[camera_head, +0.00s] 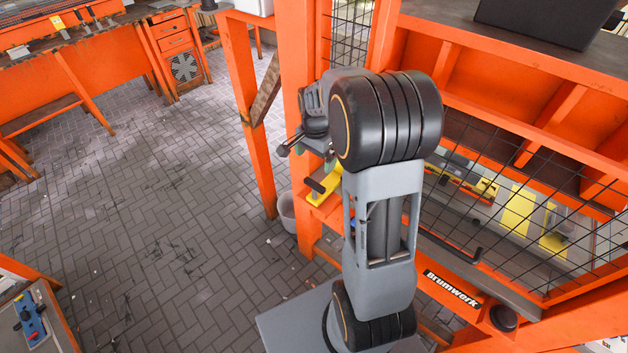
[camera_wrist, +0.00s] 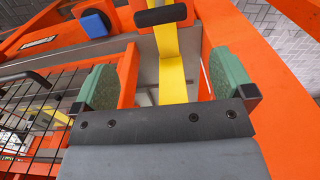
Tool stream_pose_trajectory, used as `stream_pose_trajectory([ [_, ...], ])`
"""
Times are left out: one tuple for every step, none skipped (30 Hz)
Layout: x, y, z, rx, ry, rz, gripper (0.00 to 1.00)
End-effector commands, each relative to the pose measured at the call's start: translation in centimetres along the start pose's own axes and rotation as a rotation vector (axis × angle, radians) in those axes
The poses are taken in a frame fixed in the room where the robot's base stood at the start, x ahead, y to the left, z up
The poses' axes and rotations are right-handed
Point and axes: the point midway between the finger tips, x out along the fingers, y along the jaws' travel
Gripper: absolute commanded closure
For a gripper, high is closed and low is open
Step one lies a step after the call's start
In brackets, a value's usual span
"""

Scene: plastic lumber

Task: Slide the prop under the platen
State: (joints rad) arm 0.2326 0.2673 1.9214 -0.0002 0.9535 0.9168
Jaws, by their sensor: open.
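A yellow prop with a black grip bar shows in the wrist view (camera_wrist: 171,62), lying between orange frame parts. In the head view the yellow prop (camera_head: 326,186) is at the left post of the orange press, partly hidden by my arm. My gripper (camera_wrist: 164,82) is open, its green pads wide apart on either side of the prop, with no contact visible. In the head view my gripper (camera_head: 318,158) is just above the prop. The ribbed orange structure (camera_head: 565,112) at upper right seems to be the platen; its underside is partly hidden by mesh.
A wire mesh guard (camera_head: 535,165) covers the press front, and mesh is close to my gripper's left in the wrist view. A blue block (camera_wrist: 95,24) sits on the frame. A grey bin (camera_head: 287,212) stands by the post.

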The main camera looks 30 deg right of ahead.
Motion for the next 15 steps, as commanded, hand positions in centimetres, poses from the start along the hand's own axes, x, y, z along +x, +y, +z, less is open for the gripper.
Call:
stream_pose_trajectory([
  [1.0,0.0,0.1,-0.002,-0.003,0.004,0.0],
  [1.6,0.1,0.1,-0.002,-0.004,0.005,0.0],
  [2.4,0.0,0.1,-0.003,-0.004,0.005,0.0],
  [3.0,0.1,0.1,-0.004,-0.003,0.004,0.0],
  [3.6,0.0,0.2,-0.004,-0.004,0.005,0.0],
  [4.4,0.0,0.2,-0.005,-0.004,0.005,0.0],
  [5.0,0.0,0.2,-0.005,-0.004,0.005,0.0],
  [5.5,0.0,0.2,-0.005,-0.003,0.004,0.0],
  [6.2,0.0,0.2,-0.005,-0.003,0.003,0.0],
  [6.7,0.0,0.2,-0.006,-0.003,0.003,0.0],
  [7.2,0.0,0.2,-0.006,-0.002,0.003,0.0],
  [7.8,0.0,0.2,-0.006,-0.003,0.003,0.0],
  [8.2,0.0,0.2,-0.006,-0.002,0.003,0.0],
  [8.6,0.0,0.2,-0.006,-0.002,0.003,0.0],
  [9.1,0.0,0.2,-0.006,-0.002,0.002,0.0],
])
